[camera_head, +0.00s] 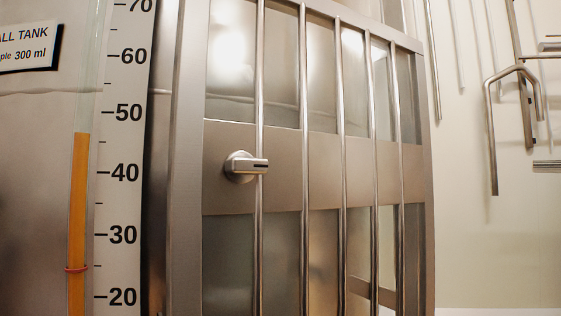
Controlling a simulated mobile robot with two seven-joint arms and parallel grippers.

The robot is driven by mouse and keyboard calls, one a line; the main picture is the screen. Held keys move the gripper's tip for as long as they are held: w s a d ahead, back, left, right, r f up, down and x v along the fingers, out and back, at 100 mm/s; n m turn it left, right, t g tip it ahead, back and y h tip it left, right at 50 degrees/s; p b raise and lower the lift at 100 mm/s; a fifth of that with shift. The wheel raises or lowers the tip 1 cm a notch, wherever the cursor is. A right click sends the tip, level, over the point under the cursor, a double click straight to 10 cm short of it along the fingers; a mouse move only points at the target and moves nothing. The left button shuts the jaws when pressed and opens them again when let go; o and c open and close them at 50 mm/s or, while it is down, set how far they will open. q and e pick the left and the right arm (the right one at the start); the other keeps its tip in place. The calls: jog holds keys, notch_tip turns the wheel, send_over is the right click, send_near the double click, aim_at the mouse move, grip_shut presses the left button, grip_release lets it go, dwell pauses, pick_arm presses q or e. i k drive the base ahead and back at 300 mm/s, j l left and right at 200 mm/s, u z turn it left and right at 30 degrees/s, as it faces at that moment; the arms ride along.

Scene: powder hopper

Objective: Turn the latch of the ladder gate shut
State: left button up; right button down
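The ladder gate (290,170) fills the middle of the head view, a metal frame with several upright bars and a wide plate across it. The latch (246,166) is a small metal knob on a round base near the plate's left edge. Its handle lies about level and points right, with a dark slot at its end. Neither of my grippers is in the view.
Left of the gate stands a scale (122,172) with black numbers, beside a sight tube (78,210) with orange contents and a red ring. A sign (28,45) hangs at upper left. Bent metal rails (493,130) are on the pale wall at right.

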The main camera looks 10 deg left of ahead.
aim_at(241, 167)
jog(key=i+l+u, duration=0.25)
jog(key=l, duration=0.3)
jog(key=i+l+u, duration=0.1)
jog(key=l+u, duration=0.2)
jog(key=l, duration=0.2)
jog(key=i+l+u, duration=0.1)
jog(key=l+u, duration=0.15)
jog(key=l, duration=0.35)
jog(key=l+u, duration=0.25)
jog(key=l, duration=0.35)
jog(key=i+l+u, duration=0.1)
jog(key=l+u, duration=0.25)
jog(key=l, duration=0.45)
jog(key=l+u, duration=0.3)
jog(key=l, duration=0.45)
jog(key=l+u, duration=0.1)
jog(key=l, duration=0.55)
jog(key=k+l+u, duration=0.15)
jog(key=l, duration=0.5)
